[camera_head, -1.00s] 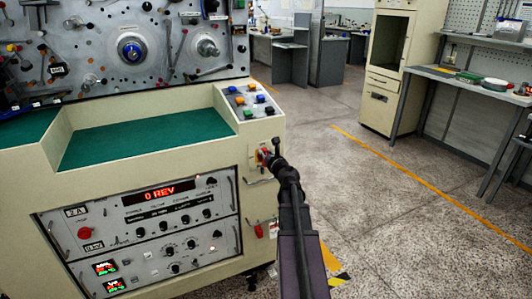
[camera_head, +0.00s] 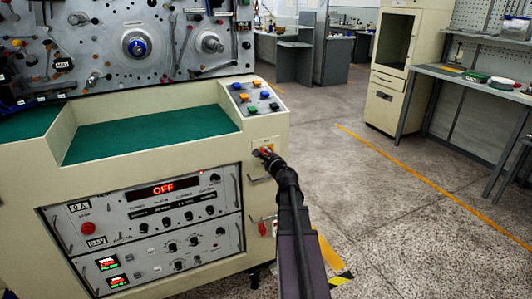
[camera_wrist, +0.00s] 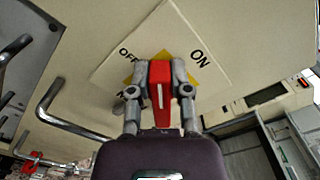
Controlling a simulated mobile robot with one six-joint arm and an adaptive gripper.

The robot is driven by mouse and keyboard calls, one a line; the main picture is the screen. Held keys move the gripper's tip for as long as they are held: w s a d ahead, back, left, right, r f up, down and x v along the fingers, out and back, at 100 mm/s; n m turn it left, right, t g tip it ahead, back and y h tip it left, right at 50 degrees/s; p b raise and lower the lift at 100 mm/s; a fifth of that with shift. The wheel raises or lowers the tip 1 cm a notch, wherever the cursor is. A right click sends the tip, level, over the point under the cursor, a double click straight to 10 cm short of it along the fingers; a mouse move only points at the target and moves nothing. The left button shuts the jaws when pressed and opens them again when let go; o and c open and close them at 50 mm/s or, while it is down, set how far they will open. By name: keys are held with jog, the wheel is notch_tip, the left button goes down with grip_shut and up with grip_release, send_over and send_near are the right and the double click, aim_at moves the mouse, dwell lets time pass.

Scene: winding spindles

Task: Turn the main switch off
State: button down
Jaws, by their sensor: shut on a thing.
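The main switch is a red knob (camera_wrist: 159,82) with a white line, on a yellow and white plate (camera_wrist: 205,68) marked OFF and ON in the wrist view. My gripper (camera_wrist: 160,75) has a grey finger on each side of the knob and is shut on it. In the head view my gripper (camera_head: 265,153) is at the right end of the cream machine front and mostly covers the switch. The display (camera_head: 163,188) on the control panel reads OFF.
A metal handle (camera_wrist: 65,110) stands out near the switch in the wrist view. A sloped box with coloured buttons (camera_head: 252,97) is above the switch. A green worktop (camera_head: 145,134) lies left. The floor (camera_head: 400,190) to the right is clear.

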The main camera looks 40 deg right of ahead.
jog(key=n, duration=0.3)
jog(key=f+n+b, duration=0.1)
jog(key=shift+w+a+f, duration=0.1)
jog(key=shift+a, duration=0.15)
jog(key=shift+f+n+b, duration=0.2)
jog(key=shift+n, duration=0.7)
jog(key=shift+f+n+b, duration=0.15)
jog(key=shift+n, duration=0.75)
jog(key=c, duration=0.6)
grip_release()
jog(key=shift+o, duration=0.2)
jog(key=shift+a, duration=0.1)
jog(key=v, duration=1.2)
jog(key=shift+w+a, duration=0.1)
jog(key=shift+a, duration=0.05)
